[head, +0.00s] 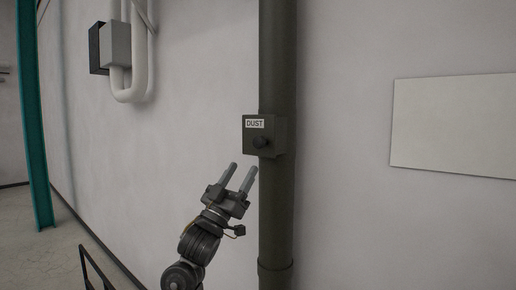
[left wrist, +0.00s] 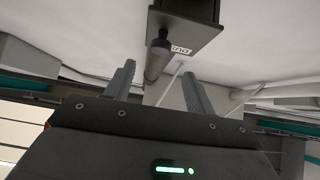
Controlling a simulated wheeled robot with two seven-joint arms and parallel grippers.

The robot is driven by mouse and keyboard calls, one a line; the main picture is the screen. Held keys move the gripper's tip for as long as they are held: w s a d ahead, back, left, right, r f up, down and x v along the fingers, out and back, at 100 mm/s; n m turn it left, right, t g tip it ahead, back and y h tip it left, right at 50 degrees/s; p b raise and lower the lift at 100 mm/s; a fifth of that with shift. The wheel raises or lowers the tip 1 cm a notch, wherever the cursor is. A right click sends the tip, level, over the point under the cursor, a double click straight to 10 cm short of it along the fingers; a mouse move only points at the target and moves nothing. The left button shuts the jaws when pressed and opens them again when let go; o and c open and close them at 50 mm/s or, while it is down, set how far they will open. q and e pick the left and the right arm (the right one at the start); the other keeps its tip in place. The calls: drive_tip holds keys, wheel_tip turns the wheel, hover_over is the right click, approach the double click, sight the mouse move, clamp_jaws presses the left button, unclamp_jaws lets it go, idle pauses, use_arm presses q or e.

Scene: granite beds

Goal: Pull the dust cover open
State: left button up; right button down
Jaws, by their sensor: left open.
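The dust cover (head: 249,140) is a dark grey box marked "DUST" on the front of a dark vertical pipe (head: 277,215). A round dark knob (head: 262,142) sticks out of its face. My left gripper (head: 241,173) is open and empty, below and slightly left of the box, with its fingers pointing up toward it. In the left wrist view the box (left wrist: 190,28) is at the top, with the knob (left wrist: 160,44) seen between and beyond the two finger tips, apart from them. The cover looks closed. My right gripper is not in view.
A pale blank panel (head: 455,125) is on the wall to the right. A grey box (head: 115,44) with white pipes (head: 138,75) is on the wall at upper left. A teal post (head: 34,120) stands at far left, and a dark metal frame (head: 88,268) is at lower left.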

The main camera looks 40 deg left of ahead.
sight(257, 144)
use_arm(q)
drive_tip(key=p+x, duration=0.4)
drive_tip(key=x, duration=0.6)
drive_tip(key=shift+p, duration=0.3)
drive_tip(key=shift+w+r, duration=0.2)
drive_tip(key=shift+w, duration=0.2)
clamp_jaws()
